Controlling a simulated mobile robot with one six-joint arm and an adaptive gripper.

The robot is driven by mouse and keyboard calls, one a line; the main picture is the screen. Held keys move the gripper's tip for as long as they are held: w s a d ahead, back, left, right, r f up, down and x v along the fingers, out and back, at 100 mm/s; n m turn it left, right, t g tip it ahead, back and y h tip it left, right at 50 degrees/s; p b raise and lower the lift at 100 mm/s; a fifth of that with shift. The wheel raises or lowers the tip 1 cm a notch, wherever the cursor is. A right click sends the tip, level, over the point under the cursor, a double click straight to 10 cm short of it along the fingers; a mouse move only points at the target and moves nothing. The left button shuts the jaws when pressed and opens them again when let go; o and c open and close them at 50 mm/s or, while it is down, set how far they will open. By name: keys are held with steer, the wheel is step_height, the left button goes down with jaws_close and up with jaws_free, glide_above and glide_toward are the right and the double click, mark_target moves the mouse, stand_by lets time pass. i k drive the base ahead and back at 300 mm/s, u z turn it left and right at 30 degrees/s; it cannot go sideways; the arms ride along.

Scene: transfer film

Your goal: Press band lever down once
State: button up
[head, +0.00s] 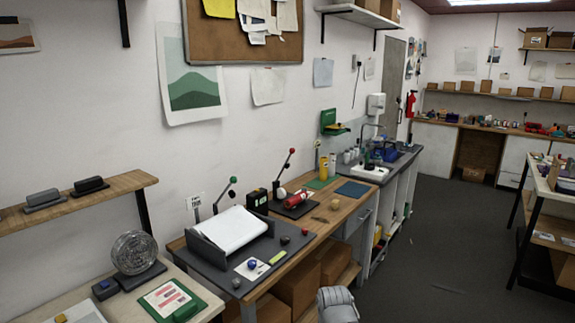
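Two levers stand at the back of the wooden workbench, both tilted up to the right. One lever (224,189) has a green knob and rises behind a dark tray with a white sheet (230,228). The other lever (284,166) has a red knob and rises farther along, behind a dark base holding a red cylinder (295,199). I cannot tell from any readable label which is the band lever. A grey rounded part at the bottom edge looks like part of my arm. No gripper fingers show, and nothing is seen touching either lever.
A small fan (135,253) and a green-edged board (171,301) occupy the near left table. A black box (257,201) stands between the levers. A blue mat (352,189) lies farther along the bench. Dark floor (440,250) is open to the right, before a shelf unit.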

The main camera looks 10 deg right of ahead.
mark_target(292, 151)
steer(key=i, duration=0.95)
steer(key=u, duration=0.05)
